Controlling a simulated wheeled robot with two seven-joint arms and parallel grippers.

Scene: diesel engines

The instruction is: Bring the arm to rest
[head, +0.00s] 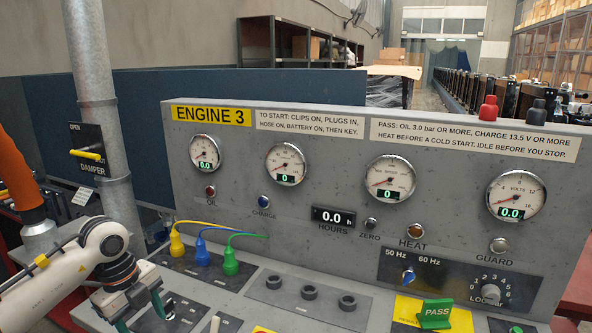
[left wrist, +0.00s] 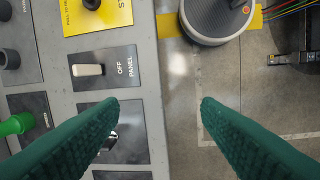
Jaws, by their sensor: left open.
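My left arm (head: 60,285) comes in from the left in the head view and bends down at the wrist. My left gripper (head: 140,316) is over the left front of the grey engine console (head: 325,160), partly cut off by the bottom edge. In the left wrist view its two green fingers (left wrist: 160,106) stand wide apart with nothing between them. They straddle the console's edge, with the floor under the right finger. A metal part (left wrist: 110,140) on the console is partly hidden by the left finger. My right gripper is not in view.
Yellow, blue and green plugs (head: 202,255) with cables stand close to my left gripper. A white PANEL switch (left wrist: 88,70) sits near the console edge. A damper pipe (head: 95,90) rises at left. A round grey object (left wrist: 216,18) stands on the floor.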

